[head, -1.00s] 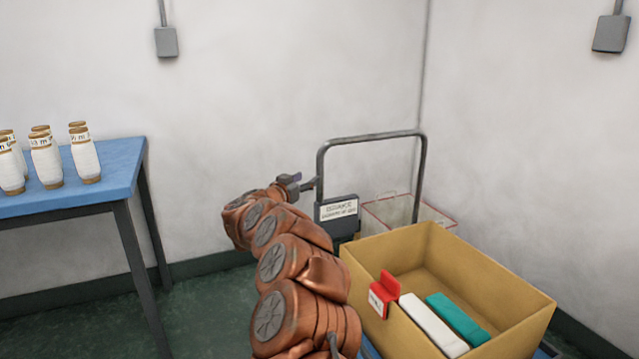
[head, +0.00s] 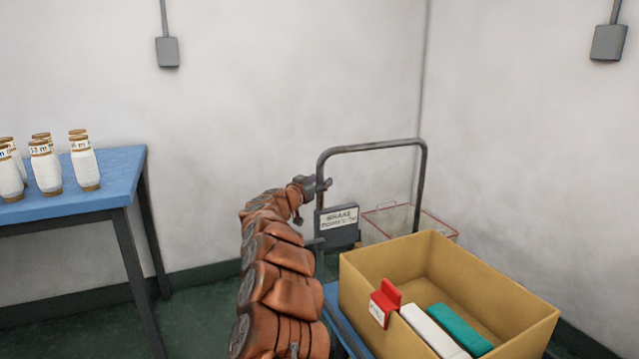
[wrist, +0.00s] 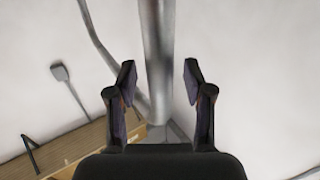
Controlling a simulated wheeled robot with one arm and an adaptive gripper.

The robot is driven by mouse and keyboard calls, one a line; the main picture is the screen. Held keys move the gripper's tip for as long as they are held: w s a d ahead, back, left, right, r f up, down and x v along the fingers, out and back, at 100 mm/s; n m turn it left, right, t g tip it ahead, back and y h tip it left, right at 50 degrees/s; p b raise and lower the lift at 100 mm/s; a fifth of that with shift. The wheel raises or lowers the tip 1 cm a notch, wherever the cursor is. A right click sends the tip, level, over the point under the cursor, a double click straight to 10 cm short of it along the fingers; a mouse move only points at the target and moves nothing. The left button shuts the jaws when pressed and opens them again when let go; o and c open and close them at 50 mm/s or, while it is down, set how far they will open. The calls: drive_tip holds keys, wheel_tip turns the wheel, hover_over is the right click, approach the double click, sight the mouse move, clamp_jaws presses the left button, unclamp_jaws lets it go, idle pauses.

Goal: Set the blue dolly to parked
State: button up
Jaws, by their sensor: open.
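The blue dolly (head: 345,322) stands on the floor at the right in the head view, mostly hidden under a cardboard box. Its grey tube handle (head: 373,148) rises at the back, with a small sign plate (head: 338,220) on its left post. My gripper (head: 324,185) is at the left post of the handle. In the wrist view my gripper (wrist: 160,85) is open, with a grey post (wrist: 158,50) running between its two fingers. Neither finger clearly touches the post. The dolly's wheels are hidden.
The cardboard box (head: 500,325) holds a white and a teal item, and a red tag holder (head: 385,303) hangs on its rim. A wire basket (head: 400,222) stands behind it. A blue table (head: 115,170) with several yarn cones is at the left. Walls meet behind the handle.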

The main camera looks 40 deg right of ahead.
drive_tip(key=shift+w+d, duration=0.15)
drive_tip(key=shift+d, duration=0.1)
clamp_jaws()
idle(0.5)
